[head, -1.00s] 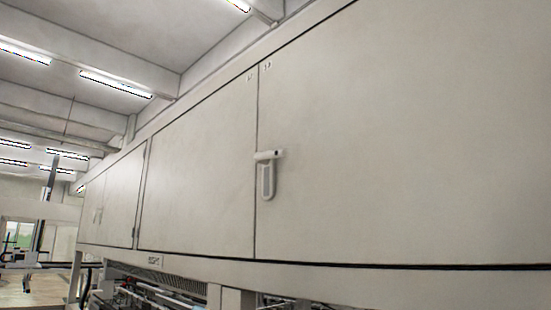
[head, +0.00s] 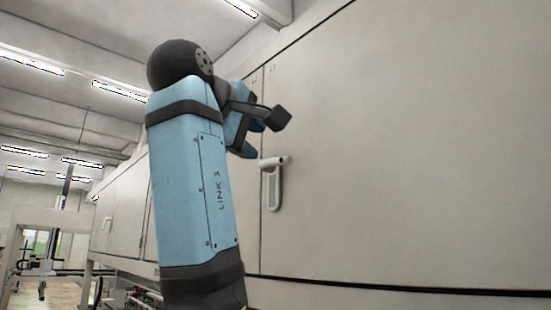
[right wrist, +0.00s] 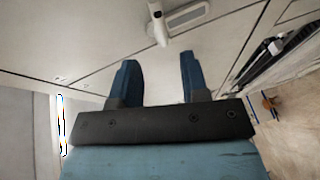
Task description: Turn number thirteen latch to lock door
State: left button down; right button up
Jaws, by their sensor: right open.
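The latch (head: 271,183) is a pale handle on the large cabinet door (head: 400,150), beside the vertical seam. Its looped grip hangs straight down from a short horizontal pivot. Small marks sit above it at the top of the seam, too small to read surely. My right gripper (head: 250,140) is up and left of the latch, close to the panels, partly hidden by its own wrist. In the right wrist view the right gripper (right wrist: 158,60) is open and empty, and the latch (right wrist: 186,17) lies beyond its fingertips, apart from them. My left gripper is not in view.
My right arm covers much of the neighbouring door panel. Another latch (head: 107,224) shows on a cabinet door farther left. A ledge runs under the doors, with machinery (head: 135,296) below at left. The door surface right of the latch is clear.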

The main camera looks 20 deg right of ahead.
aim_at(274, 160)
jog(key=p+x, duration=0.2)
jog(key=x, duration=0.7)
jog(key=shift+w+d+p, duration=0.15)
jog(key=shift+d+p, duration=0.1)
jog(key=shift+p, duration=0.05)
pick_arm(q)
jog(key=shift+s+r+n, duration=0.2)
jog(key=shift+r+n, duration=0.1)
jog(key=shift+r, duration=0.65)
pick_arm(e)
jog(key=shift+w+d+f, duration=0.15)
jog(key=shift+w+d, duration=0.1)
jog(key=shift+d, duration=0.05)
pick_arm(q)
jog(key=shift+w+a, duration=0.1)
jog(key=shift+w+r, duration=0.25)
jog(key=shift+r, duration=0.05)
pick_arm(e)
jog(key=shift+a, duration=0.1)
grip_shut()
